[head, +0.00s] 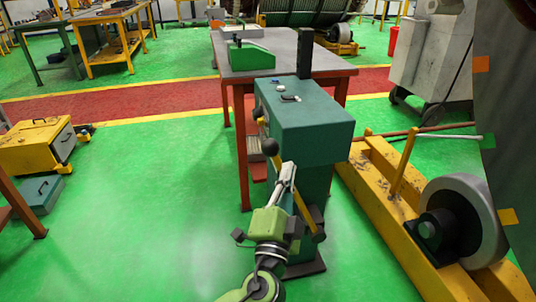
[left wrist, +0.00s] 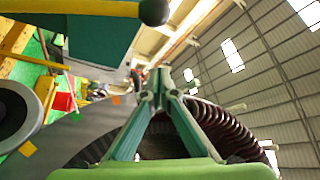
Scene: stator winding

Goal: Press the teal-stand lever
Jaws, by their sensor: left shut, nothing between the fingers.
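The teal stand (head: 318,122) is upright near the middle of the head view. Its lever is a yellow bar (head: 262,127) on the left side, ending in a black ball knob (head: 270,146). My left gripper (head: 288,170) is shut and empty, just below and right of the knob in the head view. In the left wrist view the closed fingertips (left wrist: 158,78) point away from the camera. There the knob (left wrist: 154,11) and yellow bar (left wrist: 75,7) show at the top edge, apart from the fingertips. My right gripper is not in view.
A grey-topped table (head: 290,45) with a green device (head: 250,56) stands behind the stand. A yellow frame with a grey wheel (head: 466,215) is close on the right. A yellow cabinet (head: 35,146) is at far left. Green floor between cabinet and stand is clear.

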